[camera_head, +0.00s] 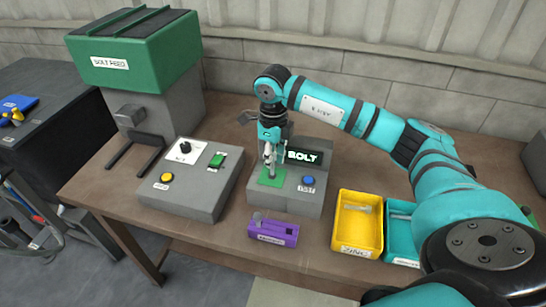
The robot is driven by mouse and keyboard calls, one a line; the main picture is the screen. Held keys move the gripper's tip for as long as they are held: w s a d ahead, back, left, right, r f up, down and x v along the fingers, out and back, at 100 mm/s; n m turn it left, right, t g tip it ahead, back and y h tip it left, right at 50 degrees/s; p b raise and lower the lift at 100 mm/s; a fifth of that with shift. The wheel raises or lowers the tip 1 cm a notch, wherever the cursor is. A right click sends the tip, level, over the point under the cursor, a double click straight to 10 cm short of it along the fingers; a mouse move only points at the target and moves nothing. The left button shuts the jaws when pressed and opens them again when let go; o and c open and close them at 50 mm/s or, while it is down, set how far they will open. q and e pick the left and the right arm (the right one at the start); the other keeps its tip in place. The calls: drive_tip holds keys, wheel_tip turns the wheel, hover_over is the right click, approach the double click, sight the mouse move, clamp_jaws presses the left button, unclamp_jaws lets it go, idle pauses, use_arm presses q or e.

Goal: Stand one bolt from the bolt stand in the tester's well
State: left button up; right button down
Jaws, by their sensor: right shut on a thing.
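The tester (296,204) is a grey box on the table with a dark display reading BOLT, a blue button and a green patch (279,181) on its top left. My right gripper (269,157) points down over that green patch and is shut on a small grey bolt (270,171). The bolt looks upright; I cannot tell whether its lower end is in the well or just above it. The purple bolt stand (273,233) is in front of the tester, with a small grey piece sticking up at its left. My left gripper is not in view.
A grey control box (187,201) with a knob, a green switch and a yellow button stands left of the tester. Behind it is the green-topped bolt feed machine (150,85). A yellow ZINC bin (345,240) and a teal bin (398,245) are at the right.

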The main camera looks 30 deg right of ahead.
sight(273, 175)
drive_tip(key=shift+f, duration=0.15)
drive_tip(key=shift+f+b, duration=1.65)
drive_tip(key=shift+f, duration=0.35)
drive_tip(key=c, duration=1.2)
unclamp_jaws()
drive_tip(key=shift+r, duration=0.2)
wheel_tip(273, 175, up, 12)
drive_tip(key=shift+f, duration=0.15)
drive_tip(key=shift+s+f, duration=0.1)
